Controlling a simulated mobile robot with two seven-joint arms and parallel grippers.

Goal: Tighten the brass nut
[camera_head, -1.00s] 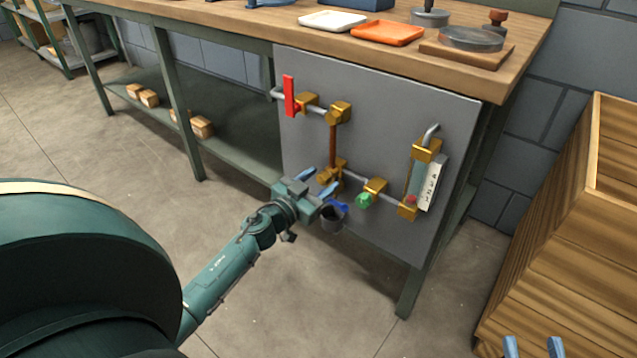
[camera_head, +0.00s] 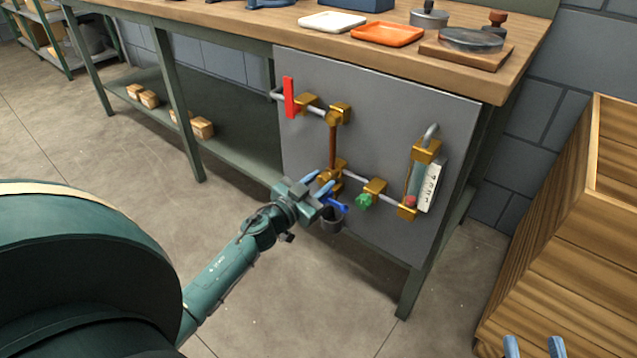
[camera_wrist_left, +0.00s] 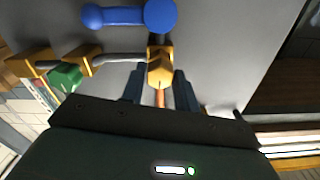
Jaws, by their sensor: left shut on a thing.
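The brass nut (camera_wrist_left: 160,70) is on the copper pipe (camera_head: 333,145), between the two fingers of my left gripper (camera_wrist_left: 160,92) in the left wrist view. In the head view my left gripper (camera_head: 327,182) is at the lower end of the copper pipe, by the brass fittings (camera_head: 336,168); its fingers partly hide the nut. It is shut on the nut. My right gripper (camera_head: 533,348) shows only its two fingertips at the bottom right, apart, with nothing seen between them.
The grey panel (camera_head: 370,110) carries a red lever (camera_head: 289,97), a blue handle (camera_head: 337,205) just below my left gripper, a green knob (camera_head: 364,201) and a sight glass with a white scale (camera_head: 433,184). A dark cup (camera_head: 331,220) hangs below. A wooden crate (camera_head: 570,230) stands right.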

